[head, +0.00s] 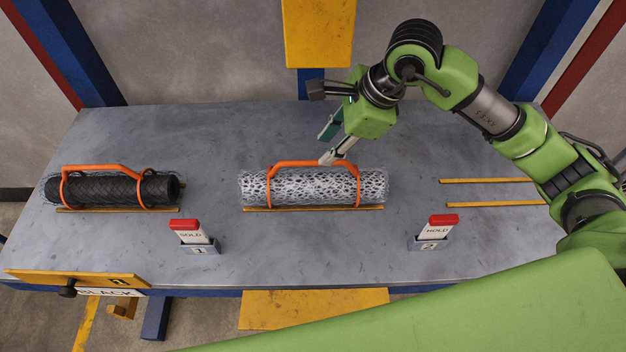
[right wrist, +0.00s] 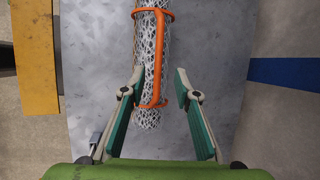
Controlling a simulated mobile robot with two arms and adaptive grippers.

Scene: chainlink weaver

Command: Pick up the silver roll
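The silver mesh roll (head: 315,187) lies across the middle of the grey table in the head view, with an orange carrying handle (head: 312,163) strapped over it. My right gripper (head: 330,150) hangs at the roll's far side, by the handle's right half. In the right wrist view, the gripper (right wrist: 158,80) is open, its two fingers spread either side of the silver roll (right wrist: 147,116) and its orange handle (right wrist: 157,60). My left gripper is not in view.
A black roll (head: 115,190) with an orange handle lies at the table's left. Yellow strips (head: 490,181) mark an empty place at the right.

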